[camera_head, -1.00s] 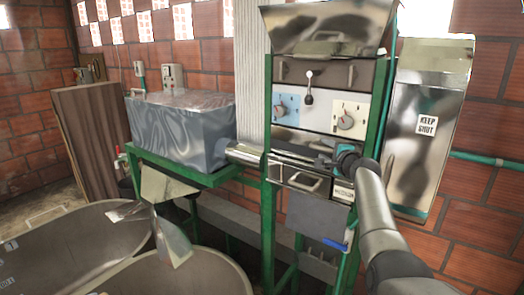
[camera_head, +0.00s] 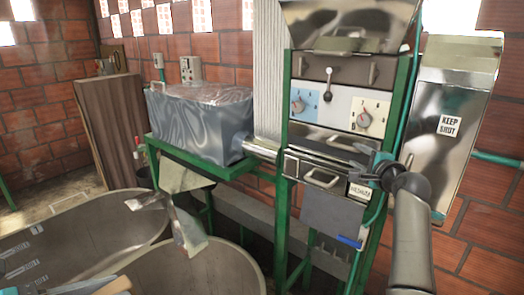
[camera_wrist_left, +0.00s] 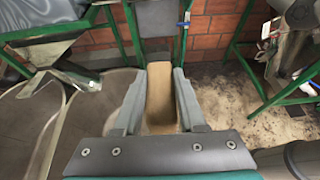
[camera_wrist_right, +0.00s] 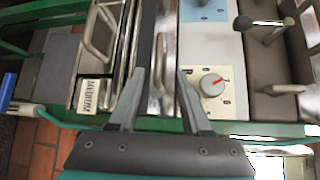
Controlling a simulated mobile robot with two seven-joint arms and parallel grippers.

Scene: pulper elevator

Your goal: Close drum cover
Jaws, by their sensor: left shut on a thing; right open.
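The pulper's drum section lies below the dial panels in the head view. A shiny metal cover with a bar handle (camera_head: 320,180) forms its lower front, and a shiny band (camera_head: 318,139) lies above it. I cannot tell for certain which is the drum cover. The right wrist view shows the lower handle (camera_wrist_right: 97,32) left of my right gripper (camera_wrist_right: 161,72), which is open. A second handle (camera_wrist_right: 159,58) lies between its fingertips, with no grip visible. In the head view my right gripper (camera_head: 363,166) is beside the drum's right end. My left gripper (camera_wrist_left: 160,72) is shut on a brown block (camera_wrist_left: 161,100).
A grey tank (camera_head: 205,125) stands on a green frame left of the pulper. Large round tubs (camera_head: 200,275) fill the lower left. Dial panels (camera_head: 366,112) sit above the drum, and a tall metal panel (camera_head: 440,130) stands to the right.

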